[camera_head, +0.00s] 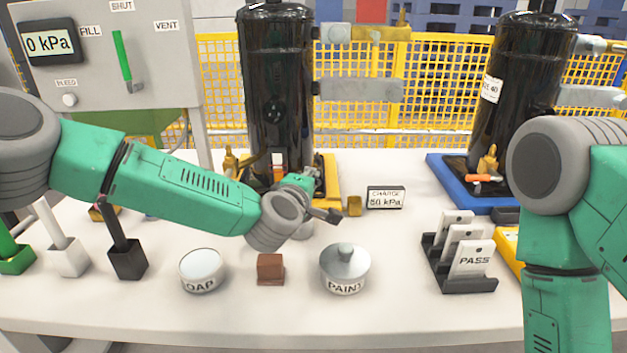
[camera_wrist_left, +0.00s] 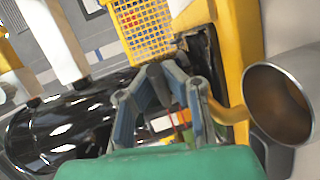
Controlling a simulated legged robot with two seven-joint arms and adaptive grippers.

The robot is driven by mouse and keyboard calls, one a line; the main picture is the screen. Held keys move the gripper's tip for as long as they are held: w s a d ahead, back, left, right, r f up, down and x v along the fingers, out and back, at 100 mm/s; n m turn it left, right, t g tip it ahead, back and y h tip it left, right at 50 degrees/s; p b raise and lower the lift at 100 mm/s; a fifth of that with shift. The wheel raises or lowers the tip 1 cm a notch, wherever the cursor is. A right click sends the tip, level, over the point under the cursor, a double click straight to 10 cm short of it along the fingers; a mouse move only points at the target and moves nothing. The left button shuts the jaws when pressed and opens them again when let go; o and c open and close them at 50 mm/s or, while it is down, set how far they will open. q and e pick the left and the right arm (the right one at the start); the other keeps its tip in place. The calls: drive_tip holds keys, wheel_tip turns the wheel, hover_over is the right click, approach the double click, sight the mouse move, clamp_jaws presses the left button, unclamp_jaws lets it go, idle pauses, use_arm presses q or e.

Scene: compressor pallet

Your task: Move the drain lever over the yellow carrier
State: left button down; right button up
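The yellow carrier (camera_head: 331,180) stands at the back middle under a tall black tank (camera_head: 277,90). It also shows in the left wrist view (camera_wrist_left: 228,60). My left gripper (camera_head: 328,203) is low in front of this carrier and hides part of it. In the left wrist view, the gripper's fingers (camera_wrist_left: 163,85) point toward the foot of the tank and the carrier. Small red and green parts (camera_wrist_left: 183,125) show behind the fingers. I cannot make out the drain lever there or whether the fingers touch it. My right gripper is out of view; only my right arm shows.
A brass cup (camera_head: 354,206) stands beside the carrier; a metal cup mouth (camera_wrist_left: 280,105) is close right of the fingers. A charge display (camera_head: 385,197), paint pot (camera_head: 345,270), brown block (camera_head: 270,269) and PASS tag rack (camera_head: 460,275) surround the area. A blue carrier (camera_head: 450,180) bears another tank.

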use_arm(q)
drive_tip(key=c, duration=1.6)
unclamp_jaws()
drive_tip(key=shift+a+f, duration=0.2)
drive_tip(key=shift+a, duration=0.05)
drive_tip(key=shift+s+r, duration=0.1)
drive_tip(key=shift+s, duration=0.1)
drive_tip(key=v, duration=1.1)
drive_tip(key=shift+s+a, duration=0.15)
